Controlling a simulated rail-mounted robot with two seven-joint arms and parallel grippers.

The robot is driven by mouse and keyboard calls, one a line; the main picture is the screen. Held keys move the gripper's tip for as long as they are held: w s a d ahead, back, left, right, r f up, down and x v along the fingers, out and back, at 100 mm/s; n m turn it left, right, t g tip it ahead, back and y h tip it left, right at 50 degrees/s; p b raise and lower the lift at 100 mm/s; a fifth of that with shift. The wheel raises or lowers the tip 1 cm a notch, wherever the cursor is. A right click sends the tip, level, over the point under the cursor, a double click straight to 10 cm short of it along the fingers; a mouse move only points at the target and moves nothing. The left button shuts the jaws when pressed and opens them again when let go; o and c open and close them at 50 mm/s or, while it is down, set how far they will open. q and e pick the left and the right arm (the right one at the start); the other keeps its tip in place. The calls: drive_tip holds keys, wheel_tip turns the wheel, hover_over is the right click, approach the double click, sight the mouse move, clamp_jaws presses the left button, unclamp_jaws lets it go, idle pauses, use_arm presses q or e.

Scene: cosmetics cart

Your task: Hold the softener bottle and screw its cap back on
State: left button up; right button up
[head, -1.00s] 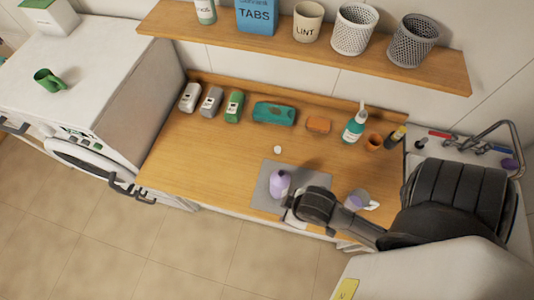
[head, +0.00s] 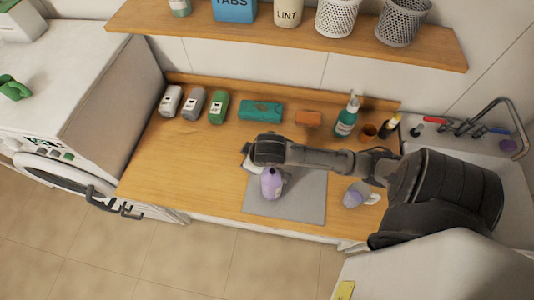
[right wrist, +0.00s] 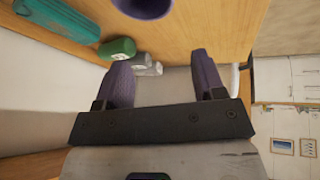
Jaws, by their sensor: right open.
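The softener bottle (head: 272,184), lavender, stands upright on the grey mat (head: 305,205) in the head view. My right arm reaches across the counter from the right, just behind the bottle. Its gripper end (head: 255,158) is beside the bottle's far left side and largely hidden by the wrist. In the right wrist view the two dark purple fingers (right wrist: 157,82) are apart with nothing between them. A round purple thing (right wrist: 143,6) is cut off by the top edge there; I cannot tell whether it is the cap or the bottle. No cap shows clearly in the head view. My left gripper is out of view.
The counter's left front is clear.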

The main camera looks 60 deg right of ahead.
drive_tip(key=w+d+f+m+g+b, duration=0.1)
drive_tip(key=d+f+m+g, duration=0.1)
drive_tip(key=d+m, duration=0.5)
drive_tip(key=w+d+f+m+g+y+b, duration=0.1)
drive_tip(key=d+f+m+g+b, duration=0.1)
drive_tip(key=d+m, duration=0.6)
drive_tip(key=shift+w+f+m+g+y, duration=0.15)
drive_tip(key=shift+f+m+g+y, duration=0.15)
drive_tip(key=shift+m+g, duration=0.65)
drive_tip(key=shift+m+t, duration=0.25)
wheel_tip(320, 180, down, 8)
drive_tip(key=shift+r, duration=0.25)
drive_tip(key=shift+f, duration=0.55)
drive_tip(key=f, duration=0.4)
drive_tip(key=shift+w+f+p, duration=0.15)
drive_tip(key=shift+w+p, duration=0.15)
drive_tip(key=shift+f, duration=0.4)
